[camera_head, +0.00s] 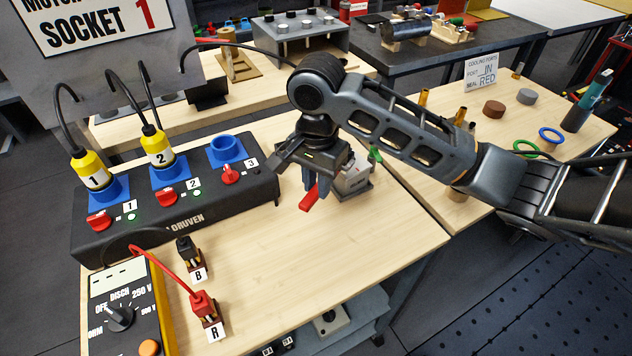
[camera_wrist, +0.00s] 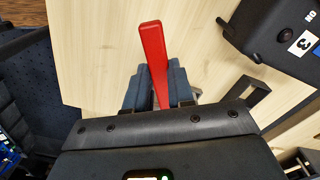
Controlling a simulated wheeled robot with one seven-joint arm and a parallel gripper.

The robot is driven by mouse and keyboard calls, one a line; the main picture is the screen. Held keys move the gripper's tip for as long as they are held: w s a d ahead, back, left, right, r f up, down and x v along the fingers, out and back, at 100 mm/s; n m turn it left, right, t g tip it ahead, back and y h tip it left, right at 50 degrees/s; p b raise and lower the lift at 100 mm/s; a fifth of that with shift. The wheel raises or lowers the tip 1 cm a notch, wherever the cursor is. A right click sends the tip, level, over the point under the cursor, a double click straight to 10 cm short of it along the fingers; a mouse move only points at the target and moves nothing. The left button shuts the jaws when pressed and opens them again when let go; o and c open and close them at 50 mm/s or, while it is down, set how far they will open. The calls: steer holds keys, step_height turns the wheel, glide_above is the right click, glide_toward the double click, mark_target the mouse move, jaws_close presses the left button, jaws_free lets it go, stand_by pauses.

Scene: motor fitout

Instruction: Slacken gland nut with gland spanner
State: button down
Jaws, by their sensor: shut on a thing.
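My gripper (camera_head: 318,188) is over the front wooden bench, to the right of the black socket box. It is shut on a flat red handle (camera_head: 308,198), which looks like the gland spanner. In the wrist view the red handle (camera_wrist: 153,62) stands out between the two blue-grey fingers (camera_wrist: 156,92), and its other end is hidden by the gripper. A small grey unit (camera_head: 355,184) stands on the bench just behind and right of the gripper, partly hidden by it. I cannot pick out the gland nut.
The black socket box (camera_head: 180,195) holds yellow plugs 1 and 2 in blue sockets; socket 3 (camera_head: 226,150) is empty. A yellow meter (camera_head: 125,305) and terminals B (camera_head: 188,252) and R (camera_head: 205,305) are at front left. The bench middle (camera_head: 330,245) is clear.

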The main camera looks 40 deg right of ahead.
steer(key=shift+w+d, duration=0.25)
steer(key=shift+d, duration=0.8)
steer(key=shift+s, duration=0.1)
stand_by(0.8)
steer(key=shift+s+d+n, duration=0.15)
steer(key=shift+s+n, duration=0.25)
steer(key=shift+n, duration=0.2)
steer(key=shift+s, duration=0.1)
steer(key=shift+s+d+n, duration=0.2)
steer(key=shift+s+n, duration=0.25)
steer(key=shift+n, duration=0.15)
steer(key=shift+s+d+b, duration=0.1)
steer(key=shift+b, duration=0.2)
steer(key=shift+s+d+n, duration=0.2)
steer(key=shift+s+n, duration=0.15)
steer(key=shift+n, duration=0.25)
steer(key=shift+s+d, duration=0.1)
